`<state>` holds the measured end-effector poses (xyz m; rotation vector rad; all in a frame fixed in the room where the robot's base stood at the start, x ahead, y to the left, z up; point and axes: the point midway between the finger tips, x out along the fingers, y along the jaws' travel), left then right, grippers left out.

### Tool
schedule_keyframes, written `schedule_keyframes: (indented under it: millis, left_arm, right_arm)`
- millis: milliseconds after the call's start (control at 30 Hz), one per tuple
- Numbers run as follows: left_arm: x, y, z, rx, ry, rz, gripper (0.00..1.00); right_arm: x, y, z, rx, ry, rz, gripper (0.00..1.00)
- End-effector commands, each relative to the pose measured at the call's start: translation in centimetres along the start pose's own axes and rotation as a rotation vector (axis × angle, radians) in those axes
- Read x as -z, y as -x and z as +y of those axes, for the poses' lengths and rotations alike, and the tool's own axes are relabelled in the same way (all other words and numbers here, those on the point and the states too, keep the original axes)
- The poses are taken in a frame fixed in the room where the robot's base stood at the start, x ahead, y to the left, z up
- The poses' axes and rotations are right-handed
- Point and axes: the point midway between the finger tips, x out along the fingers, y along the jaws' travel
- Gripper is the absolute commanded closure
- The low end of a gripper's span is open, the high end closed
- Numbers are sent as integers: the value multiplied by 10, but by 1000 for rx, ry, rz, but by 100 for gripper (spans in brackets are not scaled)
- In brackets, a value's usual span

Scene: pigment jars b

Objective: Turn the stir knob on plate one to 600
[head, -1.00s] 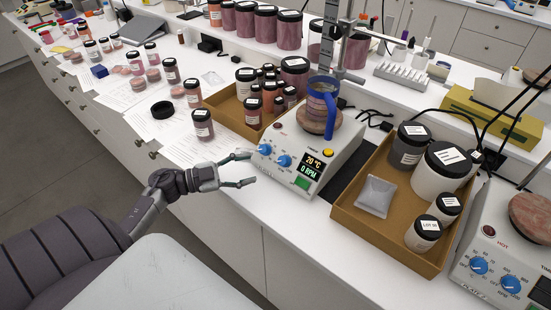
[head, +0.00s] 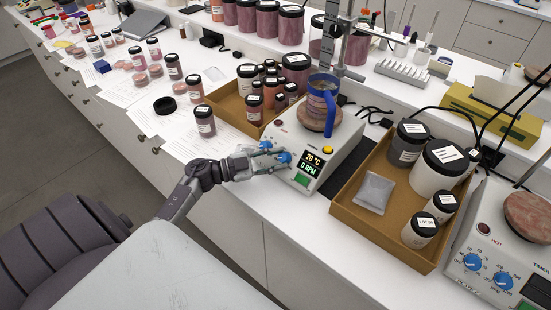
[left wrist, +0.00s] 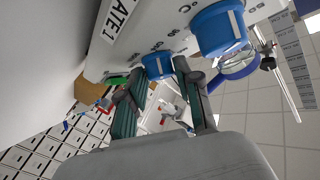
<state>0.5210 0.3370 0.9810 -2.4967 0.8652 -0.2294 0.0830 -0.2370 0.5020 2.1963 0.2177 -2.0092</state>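Plate one (head: 318,150) is a white hotplate stirrer on the bench. Its display reads 20 °C and 0 RPM. It has two blue knobs: a left one (head: 265,145) and a right one (head: 284,157). My left gripper (head: 276,159) is at its front. In the left wrist view, my open fingers (left wrist: 160,72) flank the farther, right blue knob (left wrist: 157,66); I cannot tell whether they touch it. The nearer blue knob (left wrist: 220,28) is outside them. The fingers hide part of the knob scales. My right gripper is not in view.
A blue-handled beaker (head: 322,95) stands on the plate's top. A cardboard tray of jars (head: 225,108) is behind left, another tray (head: 400,240) is to the right. A second hotplate (head: 480,245) is at far right.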

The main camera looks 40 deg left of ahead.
Motion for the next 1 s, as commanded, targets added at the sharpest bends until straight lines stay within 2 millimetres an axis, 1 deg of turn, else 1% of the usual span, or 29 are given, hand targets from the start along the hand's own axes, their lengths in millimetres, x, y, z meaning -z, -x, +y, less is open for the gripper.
schedule_keyframes:
  millis: [33,100,167,367,567,767,1000]
  left_arm:
    - [0,0,0,0,0,0,79]
    - [0,0,0,0,0,0,91]
    - [0,0,0,0,0,0,100]
    - [0,0,0,-8,-6,0,100]
    - [0,0,-2,-57,-44,-1,100]
    - [-1,1,-5,-166,-125,-3,100]
    - [-1,0,-9,-343,-258,-4,100]
  right_arm:
    - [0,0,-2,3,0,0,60]
    - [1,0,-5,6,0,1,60]
    - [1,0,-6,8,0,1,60]
    - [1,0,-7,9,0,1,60]
    - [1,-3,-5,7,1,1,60]
    - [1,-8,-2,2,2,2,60]
    - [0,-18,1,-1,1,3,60]
